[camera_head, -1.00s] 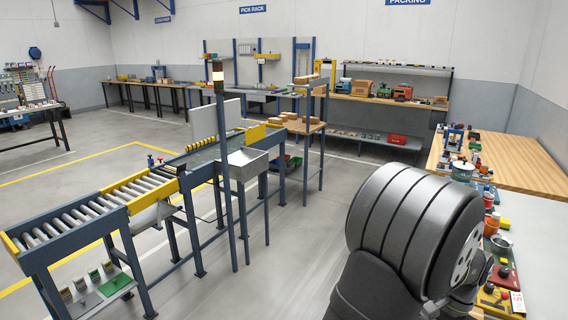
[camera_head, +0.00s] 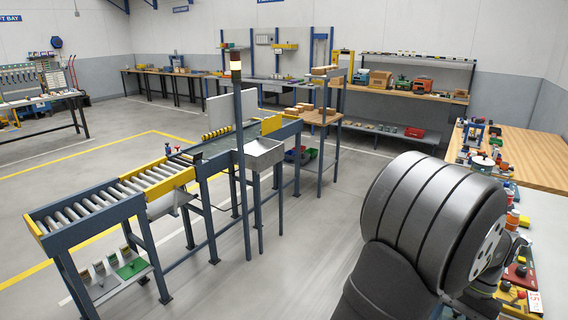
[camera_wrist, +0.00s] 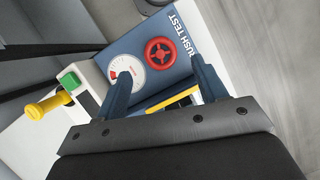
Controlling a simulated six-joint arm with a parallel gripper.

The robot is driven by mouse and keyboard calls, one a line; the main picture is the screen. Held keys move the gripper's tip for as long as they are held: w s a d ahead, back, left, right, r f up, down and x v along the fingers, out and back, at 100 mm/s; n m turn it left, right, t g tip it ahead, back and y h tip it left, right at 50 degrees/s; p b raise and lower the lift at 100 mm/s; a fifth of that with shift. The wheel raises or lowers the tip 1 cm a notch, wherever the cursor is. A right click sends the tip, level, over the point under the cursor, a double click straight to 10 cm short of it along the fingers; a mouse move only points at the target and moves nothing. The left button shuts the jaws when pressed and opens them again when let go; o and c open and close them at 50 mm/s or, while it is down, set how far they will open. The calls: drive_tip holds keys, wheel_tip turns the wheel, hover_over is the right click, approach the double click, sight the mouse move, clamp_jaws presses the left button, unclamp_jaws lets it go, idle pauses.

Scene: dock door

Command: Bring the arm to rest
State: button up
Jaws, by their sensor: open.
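My gripper (camera_wrist: 161,66) shows in the wrist view with its two blue-grey fingers apart and nothing held between them. Beyond the fingers is a blue panel lettered "RUSH TEST", its start cut off or hidden. The panel carries a red handwheel (camera_wrist: 160,52) and a round white dial (camera_wrist: 127,70), which the left finger partly covers. In the head view my arm's large dark rounded link fills the lower right, and the gripper itself cannot be made out there.
A green button (camera_wrist: 69,81) and a yellow handle (camera_wrist: 48,104) lie left of the fingers. In the head view, a roller conveyor (camera_head: 118,192) stands left, and a cluttered wooden bench (camera_head: 523,152) runs along the right behind my arm. Open floor (camera_head: 310,245) lies between.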

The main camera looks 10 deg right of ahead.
drive_tip(key=v, duration=1.2)
drive_tip(key=x, duration=1.7)
drive_tip(key=shift+a, duration=0.1)
drive_tip(key=shift+w+n+g, duration=0.1)
drive_tip(key=shift+n+g, duration=0.3)
drive_tip(key=shift+n, duration=0.7)
drive_tip(key=a+v, duration=0.1)
drive_tip(key=v, duration=1.6)
drive_tip(key=w+a+r+n+t+h, duration=0.1)
drive_tip(key=a+h, duration=0.1)
drive_tip(key=a, duration=0.7)
drive_tip(key=w+a+r+n+t+h, duration=0.1)
drive_tip(key=a+r+h, duration=0.1)
drive_tip(key=a, duration=0.8)
drive_tip(key=shift+w+n, duration=0.25)
drive_tip(key=shift+n, duration=0.15)
